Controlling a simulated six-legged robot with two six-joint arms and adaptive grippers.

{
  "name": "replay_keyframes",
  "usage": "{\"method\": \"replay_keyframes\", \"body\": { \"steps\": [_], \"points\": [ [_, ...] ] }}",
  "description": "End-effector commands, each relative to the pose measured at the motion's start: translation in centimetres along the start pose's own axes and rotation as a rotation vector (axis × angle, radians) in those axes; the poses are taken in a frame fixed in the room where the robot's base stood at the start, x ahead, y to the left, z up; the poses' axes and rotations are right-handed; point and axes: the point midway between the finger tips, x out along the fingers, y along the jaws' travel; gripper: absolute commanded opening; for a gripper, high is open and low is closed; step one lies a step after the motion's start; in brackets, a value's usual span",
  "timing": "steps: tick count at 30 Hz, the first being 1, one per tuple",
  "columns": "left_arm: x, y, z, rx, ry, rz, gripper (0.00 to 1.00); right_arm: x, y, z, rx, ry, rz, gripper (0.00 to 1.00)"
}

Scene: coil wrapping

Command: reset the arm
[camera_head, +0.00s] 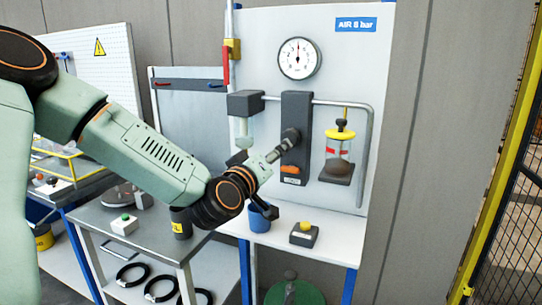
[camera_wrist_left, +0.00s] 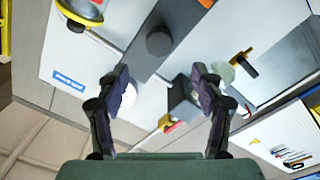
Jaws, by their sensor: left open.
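My left arm comes in from the left in the head view, its wrist in front of the white air panel (camera_head: 337,80). My left gripper (camera_head: 256,184) is open with nothing between its fingers. In the left wrist view the open gripper (camera_wrist_left: 160,76) has its two dark fingers spread apart, with the panel behind them. A round dark knob (camera_wrist_left: 160,42) on a dark upright column (camera_head: 296,112) lies beyond the fingertips. A finger partly hides the gauge (camera_wrist_left: 130,94) there. My right gripper is not in view.
The panel carries a round gauge (camera_head: 299,58) and a glass bowl unit (camera_head: 340,150). A blue cup (camera_head: 260,220) and a yellow-button box (camera_head: 304,234) stand on the shelf below. A metal table (camera_head: 150,232) is at left; a yellow-framed fence (camera_head: 505,175) is at right.

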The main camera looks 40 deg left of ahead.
Motion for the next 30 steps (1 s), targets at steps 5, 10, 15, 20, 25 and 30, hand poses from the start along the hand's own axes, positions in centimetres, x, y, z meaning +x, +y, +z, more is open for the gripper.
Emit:
{"method": "replay_keyframes", "body": {
  "steps": [5,10,15,20,25,30],
  "points": [
    [-0.1,0.0,0.0,0.0,0.0,0.001,0.67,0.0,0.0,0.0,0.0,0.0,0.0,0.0],
    [-0.1,0.0,0.0,0.0,0.0,0.001,0.67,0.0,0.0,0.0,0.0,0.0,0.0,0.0],
    [-0.1,0.0,0.0,0.0,0.0,0.001,0.67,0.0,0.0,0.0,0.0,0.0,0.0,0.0],
    [-0.1,-0.1,0.8,-0.009,-0.038,-0.005,0.67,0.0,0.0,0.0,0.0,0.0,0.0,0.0],
    [-2.0,-0.9,7.7,0.025,-0.255,-0.04,0.67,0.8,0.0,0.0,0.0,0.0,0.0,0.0],
    [-5.3,-4.4,16.7,0.123,-0.485,-0.107,0.67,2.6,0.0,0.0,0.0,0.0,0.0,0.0]
  ]
}}
